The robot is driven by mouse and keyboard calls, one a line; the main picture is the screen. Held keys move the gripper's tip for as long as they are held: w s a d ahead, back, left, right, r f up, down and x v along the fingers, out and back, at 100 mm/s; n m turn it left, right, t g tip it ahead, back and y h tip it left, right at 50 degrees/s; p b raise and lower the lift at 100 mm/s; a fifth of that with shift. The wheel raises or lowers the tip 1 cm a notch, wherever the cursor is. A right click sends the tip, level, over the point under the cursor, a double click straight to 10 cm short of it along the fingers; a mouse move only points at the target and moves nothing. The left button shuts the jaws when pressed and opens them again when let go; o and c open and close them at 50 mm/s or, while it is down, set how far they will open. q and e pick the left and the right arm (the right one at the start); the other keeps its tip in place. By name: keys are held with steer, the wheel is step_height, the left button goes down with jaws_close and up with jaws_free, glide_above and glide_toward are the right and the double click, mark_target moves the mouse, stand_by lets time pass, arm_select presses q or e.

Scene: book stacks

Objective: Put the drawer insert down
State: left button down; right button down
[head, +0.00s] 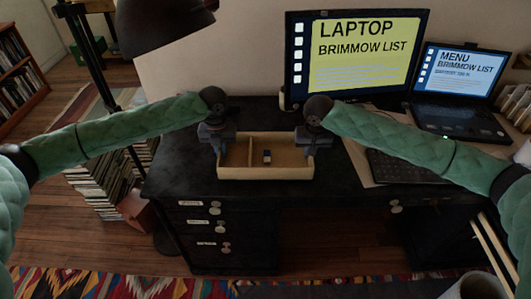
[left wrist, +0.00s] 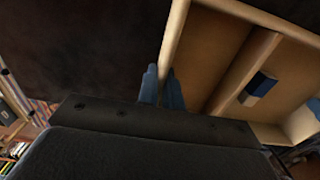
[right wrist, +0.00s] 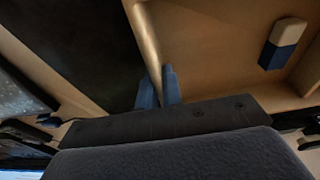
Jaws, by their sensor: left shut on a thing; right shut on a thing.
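The drawer insert (head: 265,173) is a shallow, light wooden tray with a divider, seen over the front part of the black desk. My left gripper (head: 218,148) is shut on its left wall, and my right gripper (head: 307,146) is shut on its right wall. In the left wrist view the insert's wall (left wrist: 174,35) runs between the fingers (left wrist: 161,92). In the right wrist view the opposite wall (right wrist: 148,40) sits between the fingers (right wrist: 158,90). A small blue and white block (head: 267,156) lies inside the larger compartment. I cannot tell whether the insert touches the desk.
The black desk (head: 175,165) has bare top left of the insert. A keyboard (head: 395,165), a monitor (head: 355,50) and a laptop (head: 458,85) stand to the right. A dark lamp (head: 160,22) hangs at the upper left. Labelled drawers (head: 205,222) are below.

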arm_select(q)
steer(key=shift+f+b, duration=0.4)
steer(key=shift+f, duration=0.15)
arm_select(e)
steer(key=shift+f, duration=0.5)
arm_select(q)
steer(key=c, duration=2)
jaws_free()
steer(key=shift+f, duration=0.1)
arm_select(e)
steer(key=c, duration=2)
jaws_free()
steer(key=shift+f, duration=0.1)
arm_select(q)
steer(key=o, duration=0.4)
arm_select(e)
steer(key=o, duration=0.4)
arm_select(q)
steer(key=shift+o, duration=0.2)
arm_select(e)
steer(key=shift+o, duration=0.2)
steer(key=r, duration=0.4)
steer(key=s+r, duration=0.1)
steer(key=r, duration=0.7)
steer(key=shift+s, duration=0.4)
arm_select(q)
step_height(320, 180, up, 12)
arm_select(e)
steer(key=shift+f, duration=0.1)
